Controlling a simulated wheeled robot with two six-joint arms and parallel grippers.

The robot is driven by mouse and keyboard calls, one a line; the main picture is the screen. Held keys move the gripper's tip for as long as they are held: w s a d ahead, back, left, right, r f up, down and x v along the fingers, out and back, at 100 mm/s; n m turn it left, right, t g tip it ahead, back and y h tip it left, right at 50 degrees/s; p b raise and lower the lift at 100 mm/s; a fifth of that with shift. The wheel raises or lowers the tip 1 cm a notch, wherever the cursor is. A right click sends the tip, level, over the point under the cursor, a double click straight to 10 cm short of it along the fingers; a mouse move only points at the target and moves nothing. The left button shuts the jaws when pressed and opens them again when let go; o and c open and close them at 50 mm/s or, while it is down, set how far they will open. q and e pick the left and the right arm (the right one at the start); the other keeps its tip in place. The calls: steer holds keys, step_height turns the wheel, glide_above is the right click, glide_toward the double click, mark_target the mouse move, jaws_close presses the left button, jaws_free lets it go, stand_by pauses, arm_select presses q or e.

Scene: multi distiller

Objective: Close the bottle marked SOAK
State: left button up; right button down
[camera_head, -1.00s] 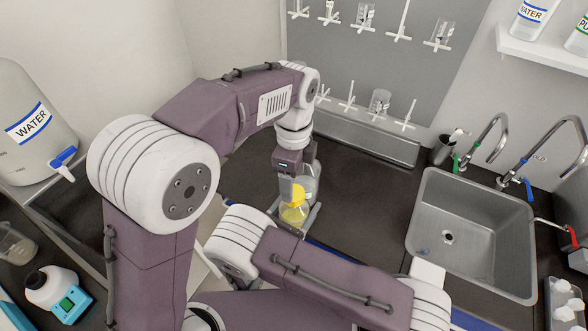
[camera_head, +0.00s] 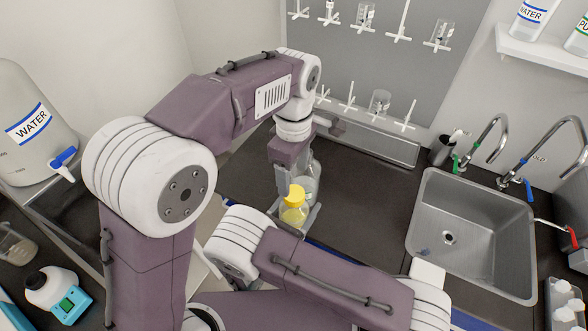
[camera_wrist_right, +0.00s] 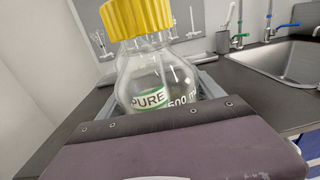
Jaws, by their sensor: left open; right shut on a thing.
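A clear glass bottle (camera_wrist_right: 150,78) with a green-edged PURE label and a 500 ml mark stands upright in the right wrist view. Its ribbed yellow cap (camera_wrist_right: 137,16) sits over the neck. In the head view the yellow cap (camera_head: 294,195) tops a yellowish bottle body (camera_head: 293,215). My right gripper (camera_head: 293,222) is shut around this bottle low on its body; its grey fingers flank the glass. My left gripper (camera_head: 287,183) is open, pointing down just above and behind the cap; contact cannot be told. No SOAK label is readable.
Another clear glass bottle (camera_head: 313,184) stands close behind, partly hidden. A steel sink (camera_head: 480,215) with taps is at the right. A drying rack (camera_head: 375,60) hangs on the back wall. A WATER carboy (camera_head: 30,120) stands at the left. Dark counter between bottle and sink is clear.

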mark_target(294, 193)
arm_select(q)
steer(key=shift+w+d+r, duration=0.1)
steer(key=shift+d+r, duration=0.05)
steer(key=shift+r, duration=0.15)
steer(key=shift+f, duration=0.1)
step_height(294, 193, down, 8)
steer(key=shift+r, duration=0.1)
steer(key=shift+c, duration=0.3)
